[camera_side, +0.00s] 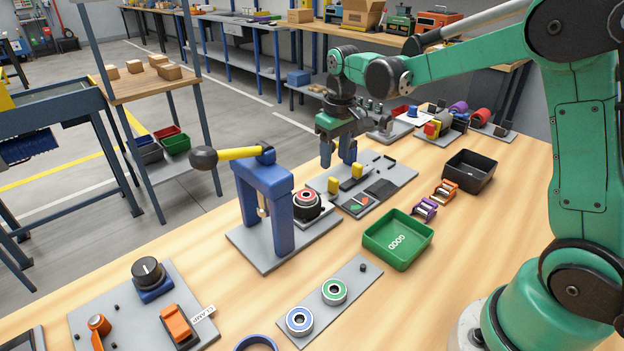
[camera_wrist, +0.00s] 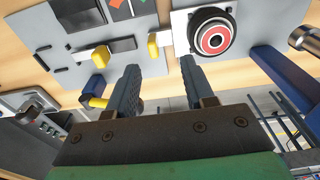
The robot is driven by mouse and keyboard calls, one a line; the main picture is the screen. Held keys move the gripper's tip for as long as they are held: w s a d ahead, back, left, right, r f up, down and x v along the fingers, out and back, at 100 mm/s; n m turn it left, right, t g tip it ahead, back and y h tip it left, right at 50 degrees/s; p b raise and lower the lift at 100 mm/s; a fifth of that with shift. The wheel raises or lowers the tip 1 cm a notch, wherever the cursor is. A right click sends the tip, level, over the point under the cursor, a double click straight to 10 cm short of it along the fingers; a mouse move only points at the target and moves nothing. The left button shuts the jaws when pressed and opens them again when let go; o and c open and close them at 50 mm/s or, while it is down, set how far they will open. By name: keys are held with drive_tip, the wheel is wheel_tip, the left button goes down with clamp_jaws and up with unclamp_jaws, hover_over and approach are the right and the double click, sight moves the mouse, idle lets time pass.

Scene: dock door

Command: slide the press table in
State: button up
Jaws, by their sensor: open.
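The blue press (camera_side: 268,200) with a yellow lever stands on a grey base plate. The press table is a pale plate (camera_side: 322,211) carrying a black round fixture with a red ring (camera_side: 306,203), to the right of the press frame. It also shows in the wrist view, where its pale plate (camera_wrist: 180,22) has a yellow knob (camera_wrist: 153,46) at its left side. My gripper (camera_side: 338,158) is open and empty, above the yellow knob (camera_side: 333,185) in the side view. In the wrist view the knob appears beyond and between my fingertips (camera_wrist: 159,70). The height gap is hard to judge.
A grey plate (camera_side: 397,176) right of the press holds a second yellow knob (camera_side: 357,171) on a slide and dark parts. A green GOOD bin (camera_side: 398,238), a black bin (camera_side: 470,171) and orange and purple parts stand to the right. The press lever (camera_side: 238,154) sticks out left.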

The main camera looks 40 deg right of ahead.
sight(334, 179)
drive_tip(key=shift+w+d+f+g, duration=0.2)
drive_tip(key=shift+w+d+f, duration=0.1)
drive_tip(key=shift+f, duration=0.35)
drive_tip(key=shift+w+d+f+g, duration=0.2)
drive_tip(key=shift+d+f, duration=0.05)
drive_tip(key=shift+f, duration=2.95)
clamp_jaws()
